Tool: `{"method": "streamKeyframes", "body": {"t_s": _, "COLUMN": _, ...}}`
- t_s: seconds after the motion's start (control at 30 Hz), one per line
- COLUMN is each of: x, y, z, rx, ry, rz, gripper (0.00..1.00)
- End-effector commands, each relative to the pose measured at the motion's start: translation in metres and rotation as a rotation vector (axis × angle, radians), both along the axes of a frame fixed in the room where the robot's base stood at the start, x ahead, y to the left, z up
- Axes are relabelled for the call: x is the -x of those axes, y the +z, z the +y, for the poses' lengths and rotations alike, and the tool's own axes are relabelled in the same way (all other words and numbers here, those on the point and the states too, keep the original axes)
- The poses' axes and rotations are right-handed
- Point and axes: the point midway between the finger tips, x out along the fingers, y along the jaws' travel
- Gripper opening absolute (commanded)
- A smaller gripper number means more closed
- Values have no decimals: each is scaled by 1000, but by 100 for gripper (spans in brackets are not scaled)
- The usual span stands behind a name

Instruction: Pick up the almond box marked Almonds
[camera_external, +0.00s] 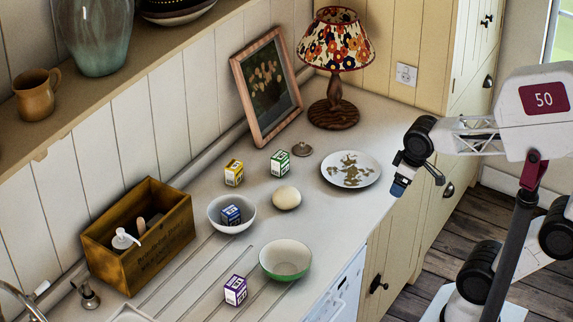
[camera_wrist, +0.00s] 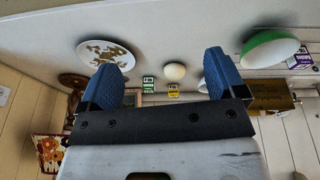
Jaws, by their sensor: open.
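Several small cartons stand on the white counter, and I cannot read which is marked Almonds. A yellow box (camera_external: 234,173) and a green box (camera_external: 280,162) stand near the wall. A blue box (camera_external: 231,215) sits inside a white bowl (camera_external: 247,226). A purple box (camera_external: 235,290) stands near the front. The wrist view shows the green box (camera_wrist: 148,83), yellow box (camera_wrist: 173,90) and purple box (camera_wrist: 300,60); the blue one is not clear there. My gripper (camera_external: 399,186) is open and empty beyond the counter's right edge, right of the plate. Its blue fingers (camera_wrist: 164,62) are spread in the wrist view.
A patterned plate (camera_external: 350,175) lies nearest my gripper. A lamp (camera_external: 333,117), picture frame (camera_external: 262,97) and wooden crate (camera_external: 160,249) stand along the back.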

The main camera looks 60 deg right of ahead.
Motion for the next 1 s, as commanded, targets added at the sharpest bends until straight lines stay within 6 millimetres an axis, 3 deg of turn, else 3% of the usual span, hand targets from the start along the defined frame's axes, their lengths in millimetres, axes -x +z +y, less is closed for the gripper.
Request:
{"method": "streamKeyframes", "body": {"t_s": 0.53, "x": -147, "y": 3, "z": -5, "rx": 318, "ry": 697, "rz": -192, "gripper": 89}}
{"method": "streamKeyframes", "body": {"t_s": 1.0, "x": -277, "y": -18, "z": -3, "rx": 728, "ry": 1306, "rz": -312, "gripper": 89}}
